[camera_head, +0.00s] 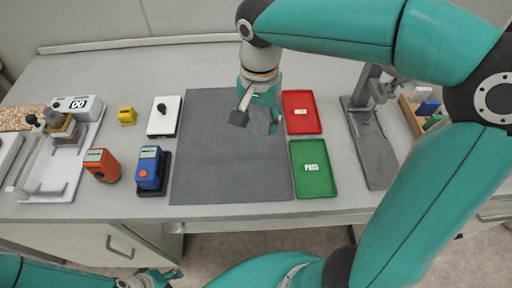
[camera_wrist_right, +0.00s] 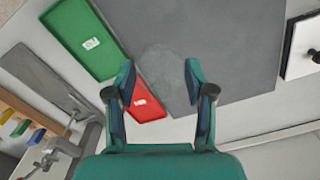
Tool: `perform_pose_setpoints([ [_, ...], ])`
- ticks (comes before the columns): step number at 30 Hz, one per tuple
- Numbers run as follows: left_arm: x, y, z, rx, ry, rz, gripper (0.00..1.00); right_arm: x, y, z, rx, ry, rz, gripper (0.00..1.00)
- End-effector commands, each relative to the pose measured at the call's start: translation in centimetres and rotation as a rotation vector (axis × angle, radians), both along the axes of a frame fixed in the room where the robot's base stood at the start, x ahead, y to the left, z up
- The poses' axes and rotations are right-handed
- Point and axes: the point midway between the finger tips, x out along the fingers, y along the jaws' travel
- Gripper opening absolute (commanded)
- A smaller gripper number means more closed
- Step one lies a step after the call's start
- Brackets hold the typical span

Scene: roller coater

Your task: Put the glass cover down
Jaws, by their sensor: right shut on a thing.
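The glass cover (camera_wrist_right: 158,68) is a faint, clear piece between the fingers of my right gripper (camera_wrist_right: 157,74) in the wrist view. In the head view the glass cover (camera_head: 262,122) shows faintly at the fingertips of my right gripper (camera_head: 256,117). That gripper is shut on it, over the upper right part of the grey mat (camera_head: 215,170) and beside the red tray. I cannot tell whether the cover touches the mat. My left gripper (camera_head: 165,277) is low at the bottom edge, away from the bench top; its fingers are unclear.
A red tray (camera_head: 313,122) and a green tray (camera_head: 321,183) lie right of the mat. A grey stand (camera_head: 372,150) is further right. A blue device (camera_head: 149,168), an orange device (camera_head: 102,165) and a white plate (camera_head: 158,124) stand left. The mat's lower part is clear.

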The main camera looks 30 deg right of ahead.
Motion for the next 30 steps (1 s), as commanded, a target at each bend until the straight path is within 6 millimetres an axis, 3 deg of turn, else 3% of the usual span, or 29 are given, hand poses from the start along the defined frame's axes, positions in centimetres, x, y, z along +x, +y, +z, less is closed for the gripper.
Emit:
perform_pose_setpoints([
  [3,0.0,0.0,-0.1,0.000,-0.001,0.000,0.40,-0.2,-0.1,-3.4,-0.002,0.008,-0.001,0.20],
  [9,0.0,0.0,-0.1,0.000,-0.001,0.000,0.40,-0.1,-0.1,-7.3,0.000,0.004,0.000,0.20],
  [17,0.1,0.0,-0.1,0.000,-0.001,0.000,0.40,0.0,-0.1,-9.3,-0.001,0.003,-0.002,0.20],
  [24,0.1,0.0,-0.1,0.000,-0.001,0.000,0.40,-0.1,-0.1,-12.5,-0.002,0.004,-0.001,0.20],
  [30,0.1,0.0,-0.1,0.000,-0.001,0.000,0.40,0.0,-0.1,-12.7,0.000,-0.001,-0.001,0.20],
])
